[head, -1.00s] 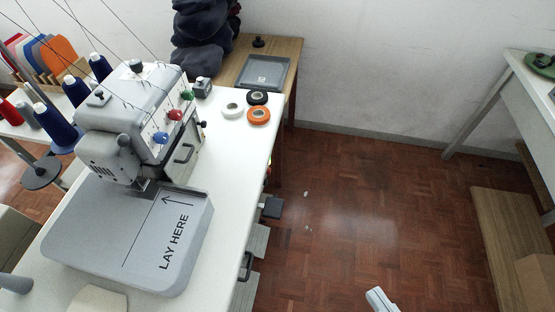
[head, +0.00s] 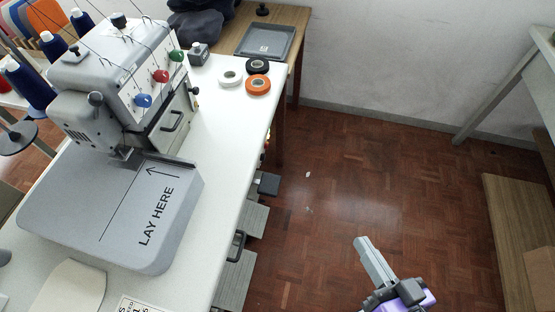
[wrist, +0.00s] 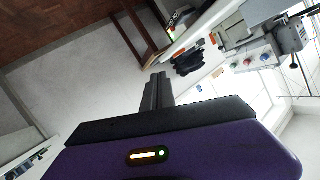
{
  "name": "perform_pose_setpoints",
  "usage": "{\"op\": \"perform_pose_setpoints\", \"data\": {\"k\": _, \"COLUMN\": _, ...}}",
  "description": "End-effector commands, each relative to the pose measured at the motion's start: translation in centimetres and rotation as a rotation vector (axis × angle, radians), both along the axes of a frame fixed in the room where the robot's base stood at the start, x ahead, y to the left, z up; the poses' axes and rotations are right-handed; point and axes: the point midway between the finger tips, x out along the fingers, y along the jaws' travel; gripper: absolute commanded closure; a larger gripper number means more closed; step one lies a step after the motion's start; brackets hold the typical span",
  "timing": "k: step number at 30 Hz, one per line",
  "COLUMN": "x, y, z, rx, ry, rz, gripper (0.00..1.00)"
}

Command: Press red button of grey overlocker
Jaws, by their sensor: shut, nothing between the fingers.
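The grey overlocker (head: 120,80) stands on the white table, left in the head view, and tilted at the upper right of the wrist view (wrist: 270,45). Its front carries a red round knob (head: 161,76) between a blue one (head: 143,100) and a green one (head: 177,56). I cannot tell whether the red one is a button. Small red and yellow spots (head: 267,140) show at the table's right edge, too small to make out. My gripper (head: 362,243) is shut and empty over the floor, right of the table and well apart from the overlocker; its fingers also show in the wrist view (wrist: 157,78).
A grey "LAY HERE" plate (head: 110,215) lies before the overlocker. White (head: 230,76), black (head: 257,66) and orange (head: 257,85) rolls lie behind it on the white table (head: 215,150). A grey tray (head: 266,41) sits on the wooden table.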

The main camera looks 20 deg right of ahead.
Motion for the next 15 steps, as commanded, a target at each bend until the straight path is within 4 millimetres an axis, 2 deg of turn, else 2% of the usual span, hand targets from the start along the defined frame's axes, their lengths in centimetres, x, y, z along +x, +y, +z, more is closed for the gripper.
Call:
{"op": "perform_pose_setpoints", "data": {"k": 1, "x": 1.8, "y": -0.5, "z": -3.6, "rx": 0.074, "ry": -0.013, "rz": -0.029, "gripper": 1.00}}
{"op": "perform_pose_setpoints", "data": {"k": 6, "x": 7.1, "y": -1.3, "z": -9.5, "rx": 0.355, "ry": -0.036, "rz": -0.089, "gripper": 1.00}}
{"op": "perform_pose_setpoints", "data": {"k": 12, "x": 13.9, "y": -1.9, "z": -14.3, "rx": 0.685, "ry": -0.079, "rz": -0.095, "gripper": 1.00}}
{"op": "perform_pose_setpoints", "data": {"k": 15, "x": 17.2, "y": -2.1, "z": -15.5, "rx": 0.842, "ry": -0.103, "rz": -0.069, "gripper": 1.00}}
